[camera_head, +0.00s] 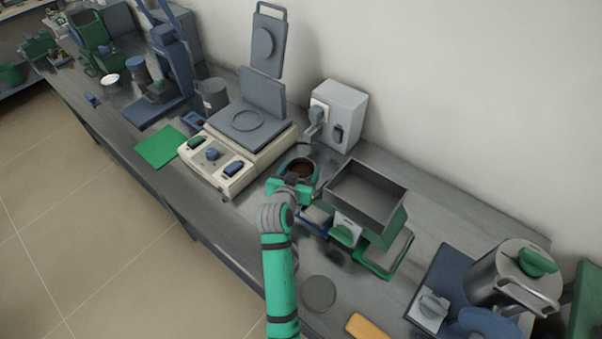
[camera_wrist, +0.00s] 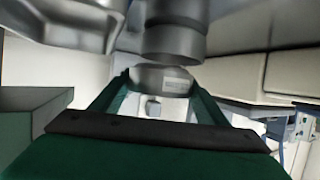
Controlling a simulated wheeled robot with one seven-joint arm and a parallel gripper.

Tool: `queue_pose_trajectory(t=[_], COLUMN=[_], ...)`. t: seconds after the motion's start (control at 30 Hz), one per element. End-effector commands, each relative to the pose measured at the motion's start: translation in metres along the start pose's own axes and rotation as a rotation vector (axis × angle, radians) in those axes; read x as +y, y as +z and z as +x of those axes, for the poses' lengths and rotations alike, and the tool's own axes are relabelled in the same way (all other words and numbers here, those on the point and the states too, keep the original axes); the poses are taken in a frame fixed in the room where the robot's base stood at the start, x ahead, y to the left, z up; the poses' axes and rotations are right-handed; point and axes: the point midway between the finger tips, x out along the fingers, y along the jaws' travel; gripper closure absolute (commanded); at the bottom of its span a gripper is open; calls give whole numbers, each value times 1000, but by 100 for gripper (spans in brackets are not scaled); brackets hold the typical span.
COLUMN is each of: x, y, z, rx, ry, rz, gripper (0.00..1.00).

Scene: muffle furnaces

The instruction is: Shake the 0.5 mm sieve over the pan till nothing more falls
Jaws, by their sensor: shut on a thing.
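My gripper (camera_head: 297,180) is shut on a round grey sieve (camera_head: 302,168), which has dark brown material inside. In the wrist view the green fingers clasp the sieve's side wall (camera_wrist: 150,78), which carries a pale label. The mesh size cannot be read. A grey cylindrical vessel (camera_wrist: 175,38) shows just beyond the sieve in the wrist view, which seems upside down. It may be the pan, but I cannot tell. In the head view the sieve and gripper hide most of what lies under them. Falling grains cannot be made out.
A cream hotplate-like device (camera_head: 232,172) stands left of my gripper. A white box device (camera_head: 340,110) stands behind it by the wall. An open green-sided box (camera_head: 387,228) is close on the right. A grey disc (camera_head: 318,292) lies nearer the front edge.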

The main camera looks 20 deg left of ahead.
Motion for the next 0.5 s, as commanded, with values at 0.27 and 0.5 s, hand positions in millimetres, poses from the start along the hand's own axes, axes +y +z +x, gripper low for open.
queue_pose_trajectory(t=[0.27, 0.5], x=[-22, -8], y=[-1, -1], z=[1, 1], rx=[0, 1], ry=[0, 4], rz=[-1, 3], gripper=[68, 68])
